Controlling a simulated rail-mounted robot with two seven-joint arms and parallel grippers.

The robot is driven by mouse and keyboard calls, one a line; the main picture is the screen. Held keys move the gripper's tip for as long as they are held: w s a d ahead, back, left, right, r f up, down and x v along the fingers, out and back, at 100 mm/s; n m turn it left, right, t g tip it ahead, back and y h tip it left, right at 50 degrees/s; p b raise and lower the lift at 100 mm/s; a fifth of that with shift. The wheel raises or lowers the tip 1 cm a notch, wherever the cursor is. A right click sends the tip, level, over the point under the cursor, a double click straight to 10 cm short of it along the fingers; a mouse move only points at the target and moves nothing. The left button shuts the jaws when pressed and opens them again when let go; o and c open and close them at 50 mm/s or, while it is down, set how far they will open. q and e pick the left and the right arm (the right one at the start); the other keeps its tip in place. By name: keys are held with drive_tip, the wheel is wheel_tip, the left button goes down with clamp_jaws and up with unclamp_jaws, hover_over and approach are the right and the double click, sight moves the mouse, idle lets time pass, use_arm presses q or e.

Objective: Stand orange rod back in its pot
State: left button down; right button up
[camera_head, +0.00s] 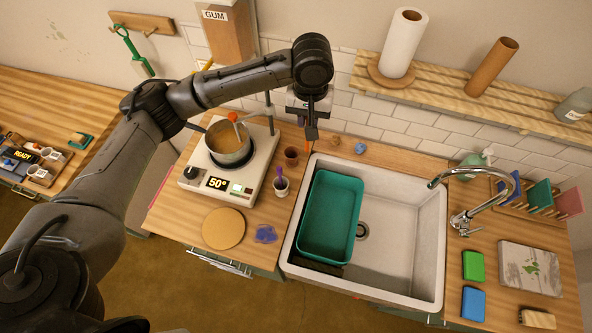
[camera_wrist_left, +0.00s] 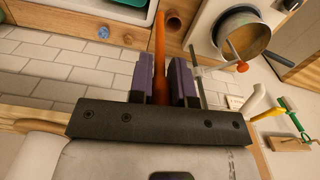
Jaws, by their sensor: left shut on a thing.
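My left gripper (camera_head: 312,136) hangs over the counter strip behind the sink's back left corner, fingers pointing down. In the left wrist view its two dark purple finger pads (camera_wrist_left: 165,82) are shut on the orange rod (camera_wrist_left: 160,55). The rod runs out from between them toward the counter. A small brown pot (camera_head: 291,154) stands on the counter, left of the gripper, between hotplate and sink. In the left wrist view the pot (camera_wrist_left: 173,20) shows its open mouth beside the rod's far end. The rod appears outside it; its tip is hard to make out. My right gripper is out of view.
Left of the pot is a hotplate (camera_head: 192,181) with a pan (camera_head: 229,149) and a stand. A cup holding a purple-topped tool (camera_head: 281,184) stands in front of the pot. The sink (camera_head: 401,252) holds a green tub (camera_head: 330,216). Small blue and tan lumps lie behind the sink.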

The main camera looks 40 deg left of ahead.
use_arm(q)
drive_tip(key=w+a+f+n+b, duration=0.3)
drive_tip(key=w+a+f+b, duration=0.15)
drive_tip(key=f, duration=0.45)
drive_tip(key=w+a+f+n+b, duration=0.3)
drive_tip(key=a+f+b, duration=0.25)
drive_tip(key=f, duration=0.25)
wheel_tip(320, 180, down, 11)
drive_tip(key=a, duration=0.1)
drive_tip(key=shift+s+a, duration=0.15)
drive_tip(key=shift+a, duration=0.05)
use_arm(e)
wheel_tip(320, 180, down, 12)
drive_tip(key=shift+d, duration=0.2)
use_arm(q)
drive_tip(key=c, duration=1.1)
unclamp_jaws()
drive_tip(key=shift+o, duration=0.2)
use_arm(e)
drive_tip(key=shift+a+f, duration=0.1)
use_arm(q)
wheel_tip(320, 180, up, 12)
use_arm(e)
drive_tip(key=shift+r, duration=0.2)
